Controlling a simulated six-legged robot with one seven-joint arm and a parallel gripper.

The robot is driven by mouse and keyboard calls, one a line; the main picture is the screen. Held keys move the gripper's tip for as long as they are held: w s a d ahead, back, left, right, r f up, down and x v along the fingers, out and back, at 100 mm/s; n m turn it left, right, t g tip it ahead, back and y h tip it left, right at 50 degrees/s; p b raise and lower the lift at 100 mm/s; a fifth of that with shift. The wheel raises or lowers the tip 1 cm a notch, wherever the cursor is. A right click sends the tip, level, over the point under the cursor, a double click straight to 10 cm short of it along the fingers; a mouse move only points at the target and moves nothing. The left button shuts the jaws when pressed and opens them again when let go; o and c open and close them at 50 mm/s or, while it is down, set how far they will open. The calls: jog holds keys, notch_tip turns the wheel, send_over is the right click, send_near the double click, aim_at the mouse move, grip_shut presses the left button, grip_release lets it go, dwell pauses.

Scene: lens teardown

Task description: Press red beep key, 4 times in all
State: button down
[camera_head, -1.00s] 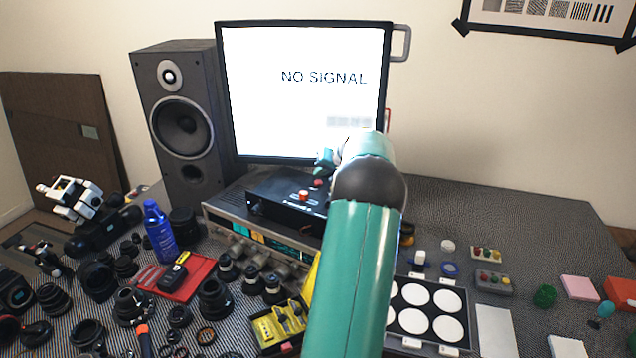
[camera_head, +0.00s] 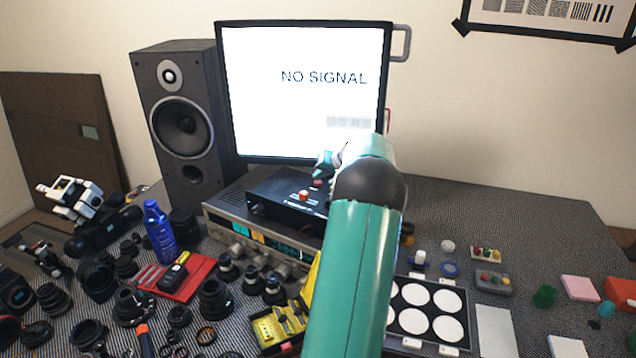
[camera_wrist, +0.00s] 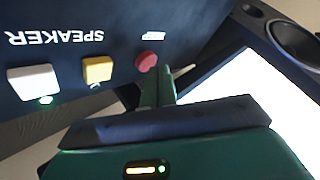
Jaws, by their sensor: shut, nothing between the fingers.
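The red key (camera_wrist: 146,62) shows in the wrist view on a dark panel (camera_wrist: 110,25) lettered SPEAKER. It sits in a row with a yellow key (camera_wrist: 97,69) and a white key (camera_wrist: 33,82), with a small white label beside it. My gripper (camera_wrist: 168,88) is shut and empty, its narrow green tip close beside the red key. I cannot tell whether they touch. In the head view my gripper (camera_head: 323,165) is over the black box (camera_head: 272,203), just above a small red spot. An orange-red button (camera_head: 303,195) stands nearer the front of the box.
The black box rests on a silver receiver (camera_head: 228,228). A monitor (camera_head: 300,95) reading NO SIGNAL stands behind, with a tall speaker (camera_head: 181,125) to its left. Lens parts crowd the left of the table. My arm hides part of the box.

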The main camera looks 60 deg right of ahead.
aim_at(321, 183)
jog(key=shift+f, duration=0.45)
dwell(0.4)
jog(key=shift+r, duration=0.85)
jog(key=shift+r, duration=0.1)
jog(key=shift+r, duration=2.45)
dwell(0.7)
notch_tip(321, 183, up, 4)
jog(key=shift+f, duration=0.1)
jog(key=shift+f, duration=0.15)
